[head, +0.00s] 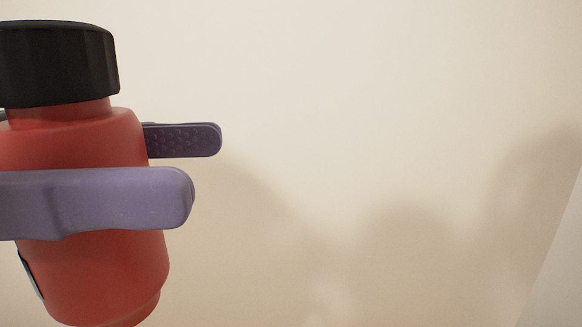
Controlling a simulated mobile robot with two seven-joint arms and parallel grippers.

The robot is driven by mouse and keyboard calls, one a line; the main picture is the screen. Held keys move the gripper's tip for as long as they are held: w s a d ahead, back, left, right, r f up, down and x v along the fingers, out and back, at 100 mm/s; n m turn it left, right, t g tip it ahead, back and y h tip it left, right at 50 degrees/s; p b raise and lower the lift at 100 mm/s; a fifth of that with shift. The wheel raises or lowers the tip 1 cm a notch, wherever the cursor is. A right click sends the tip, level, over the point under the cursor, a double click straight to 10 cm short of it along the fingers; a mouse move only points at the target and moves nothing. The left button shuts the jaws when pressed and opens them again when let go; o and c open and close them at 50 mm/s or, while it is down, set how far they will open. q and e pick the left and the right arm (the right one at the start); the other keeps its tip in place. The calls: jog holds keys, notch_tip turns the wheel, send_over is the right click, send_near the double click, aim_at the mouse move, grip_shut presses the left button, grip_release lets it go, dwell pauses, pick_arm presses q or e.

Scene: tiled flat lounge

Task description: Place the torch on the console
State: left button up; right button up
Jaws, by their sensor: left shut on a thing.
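The torch (95,270) has a red body and a black ridged cap at its top. It is close to the camera at the left of the head view, nearly upright with a slight tilt. My left gripper (185,168) is shut on the torch, with one purple finger across its front and the other behind it. The left edge of the torch is cut off by the frame. The console is not in view. My right gripper is not in view.
A plain cream wall (380,100) fills the background, with soft shadows on its lower part. A slanting edge with a paler surface (562,275) shows at the lower right. No other objects are in view.

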pick_arm(q)
jog(key=a+f+n+t+y, duration=0.3)
jog(key=a+n+t, duration=0.3)
jog(key=a+t, duration=0.4)
jog(key=w+a+f+n+t+y+b, duration=0.2)
jog(key=w+f+y+b, duration=0.1)
jog(key=f+b, duration=0.75)
jog(key=w+a+f+n+t+y+b, duration=0.1)
jog(key=w+a+f+n+y+b, duration=0.15)
jog(key=f+b, duration=0.8)
jog(key=w+a+f+n+t+y+b, duration=0.2)
jog(key=w+f+y+b, duration=0.15)
jog(key=f+b, duration=0.7)
jog(key=a+f+n+y+b, duration=0.1)
jog(key=f+b, duration=0.8)
jog(key=f, duration=0.4)
jog(key=w+a+f+n+y+b, duration=0.1)
jog(key=a+f+y+b, duration=0.1)
jog(key=f+b, duration=0.8)
jog(key=w+a+f+n+t+y+b, duration=0.1)
jog(key=f+n+y+b, duration=0.1)
jog(key=f+b, duration=0.8)
jog(key=shift+w+a+f, duration=0.1)
jog(key=shift+w+f, duration=0.05)
jog(key=shift+f, duration=2)
jog(key=shift+w+a+f, duration=0.1)
jog(key=shift+f, duration=2)
jog(key=shift+r, duration=0.15)
